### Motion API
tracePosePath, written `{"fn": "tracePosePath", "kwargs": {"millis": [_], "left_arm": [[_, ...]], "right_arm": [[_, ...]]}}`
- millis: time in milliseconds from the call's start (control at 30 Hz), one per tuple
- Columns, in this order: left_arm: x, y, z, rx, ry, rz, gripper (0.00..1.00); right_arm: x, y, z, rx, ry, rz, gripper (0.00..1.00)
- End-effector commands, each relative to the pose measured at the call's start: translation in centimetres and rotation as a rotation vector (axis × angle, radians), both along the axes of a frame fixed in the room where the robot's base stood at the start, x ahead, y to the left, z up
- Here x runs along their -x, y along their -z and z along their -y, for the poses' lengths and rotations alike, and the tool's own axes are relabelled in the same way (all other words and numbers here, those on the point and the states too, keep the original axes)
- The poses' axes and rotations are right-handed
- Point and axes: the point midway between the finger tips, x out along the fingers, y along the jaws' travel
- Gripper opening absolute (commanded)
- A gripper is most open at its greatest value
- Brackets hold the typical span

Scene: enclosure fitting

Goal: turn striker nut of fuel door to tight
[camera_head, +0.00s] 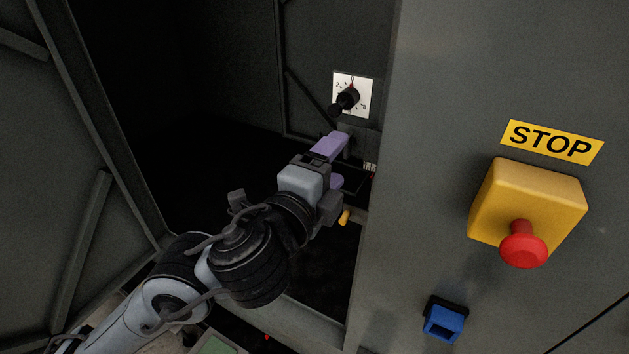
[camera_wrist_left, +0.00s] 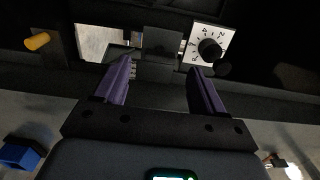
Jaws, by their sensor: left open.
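My left gripper (camera_head: 340,163) has purple fingers and is open, with nothing between them. It reaches into the dark enclosure, below a white dial plate (camera_head: 367,88) with a black knob (camera_head: 348,98). In the left wrist view, the fingers (camera_wrist_left: 160,84) point toward a dark block (camera_wrist_left: 161,45); the dial plate (camera_wrist_left: 193,56) is beyond the right finger, apart from it. No part can be identified for certain as the striker nut, and no tight mark is legible. An open grey door (camera_head: 75,150) stands at the left; whether it is the fuel door is unclear. My right gripper is out of view.
An orange peg (camera_head: 345,216) sits just below the gripper. On the grey panel at right are a yellow box (camera_head: 540,203) with a red button (camera_head: 523,244), a STOP label (camera_head: 552,142) and a blue part (camera_head: 443,319). The enclosure's inside left is dark.

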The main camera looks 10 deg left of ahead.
Motion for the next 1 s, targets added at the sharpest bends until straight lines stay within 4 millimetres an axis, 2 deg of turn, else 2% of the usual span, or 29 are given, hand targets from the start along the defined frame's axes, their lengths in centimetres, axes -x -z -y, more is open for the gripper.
{"fn": "tracePosePath", "kwargs": {"millis": [200,400,1000], "left_arm": [[3.4,-0.2,-1.4,0.0,0.0,0.0,0.7],[5.2,-0.1,-2.1,0.0,0.0,-0.001,0.7],[5.7,0.2,-2.3,-0.001,-0.001,-0.005,0.7]], "right_arm": [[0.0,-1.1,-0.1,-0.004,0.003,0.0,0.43],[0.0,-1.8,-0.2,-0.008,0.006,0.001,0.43],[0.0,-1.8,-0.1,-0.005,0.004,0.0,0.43]]}}
